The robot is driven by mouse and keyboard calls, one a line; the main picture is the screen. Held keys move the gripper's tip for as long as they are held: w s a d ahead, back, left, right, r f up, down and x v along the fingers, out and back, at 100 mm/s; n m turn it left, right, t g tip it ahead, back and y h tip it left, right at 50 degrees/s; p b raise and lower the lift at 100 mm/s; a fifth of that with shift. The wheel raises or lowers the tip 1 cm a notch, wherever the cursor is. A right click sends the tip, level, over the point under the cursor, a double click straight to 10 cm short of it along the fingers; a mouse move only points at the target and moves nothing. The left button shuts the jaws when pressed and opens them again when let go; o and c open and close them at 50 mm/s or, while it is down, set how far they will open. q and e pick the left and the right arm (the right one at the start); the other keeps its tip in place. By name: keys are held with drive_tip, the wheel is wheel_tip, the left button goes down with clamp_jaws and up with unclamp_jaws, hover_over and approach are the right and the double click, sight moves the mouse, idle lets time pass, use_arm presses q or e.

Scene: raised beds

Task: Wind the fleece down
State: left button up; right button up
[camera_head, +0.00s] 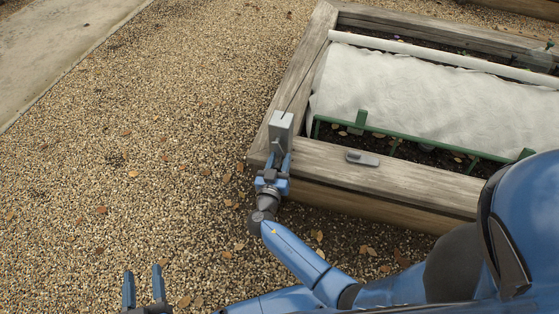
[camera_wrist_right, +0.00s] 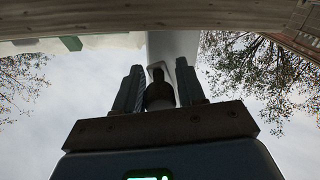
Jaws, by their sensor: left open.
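The white fleece (camera_head: 430,95) lies spread over the raised bed, from a pale roller tube (camera_head: 440,57) at the back to a green bar (camera_head: 430,142) near the front. A light grey housing (camera_head: 281,124) stands on the bed's front left corner. My right gripper (camera_head: 279,158) is at this housing. In the right wrist view, its fingers (camera_wrist_right: 160,85) stand on both sides of a dark knob (camera_wrist_right: 159,95), close against it, with a pale grey part (camera_wrist_right: 172,46) behind. My left gripper (camera_head: 143,285) is open and empty over the gravel at lower left.
The bed's wooden front rim (camera_head: 400,182) carries a small grey flat piece (camera_head: 362,158). Gravel with scattered leaves (camera_head: 130,150) lies open to the left, with a paved path (camera_head: 60,45) beyond. My blue body covers the lower right.

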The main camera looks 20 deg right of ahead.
clamp_jaws()
drive_tip(key=shift+s+d, duration=0.1)
drive_tip(key=n, duration=0.1)
drive_tip(key=d+n+p, duration=0.1)
drive_tip(key=shift+s+r+n, duration=0.3)
drive_tip(key=shift+r+n, duration=0.05)
drive_tip(key=shift+n, duration=0.05)
drive_tip(key=r+n+p, duration=0.3)
drive_tip(key=n+p, duration=0.2)
drive_tip(key=n, duration=0.2)
drive_tip(key=r+n+p, duration=0.3)
drive_tip(key=n+p, duration=0.2)
drive_tip(key=n, duration=0.3)
drive_tip(key=r+n+g+p, duration=0.1)
drive_tip(key=r+n+p, duration=0.2)
drive_tip(key=n+p, duration=0.2)
drive_tip(key=shift+w+a+r+n+h, duration=0.15)
drive_tip(key=shift+a+n+h, duration=0.05)
drive_tip(key=shift+n, duration=0.65)
drive_tip(key=shift+w+a+r+n+h, duration=0.1)
drive_tip(key=shift+a+r+n+h, duration=0.1)
drive_tip(key=shift+n, duration=0.65)
drive_tip(key=shift+w+a+n+p, duration=0.15)
drive_tip(key=shift+a+n+p, duration=0.15)
drive_tip(key=shift+n, duration=0.35)
drive_tip(key=shift+w+a+n+p, duration=0.15)
drive_tip(key=shift+n+p, duration=0.25)
drive_tip(key=shift+n, duration=0.25)
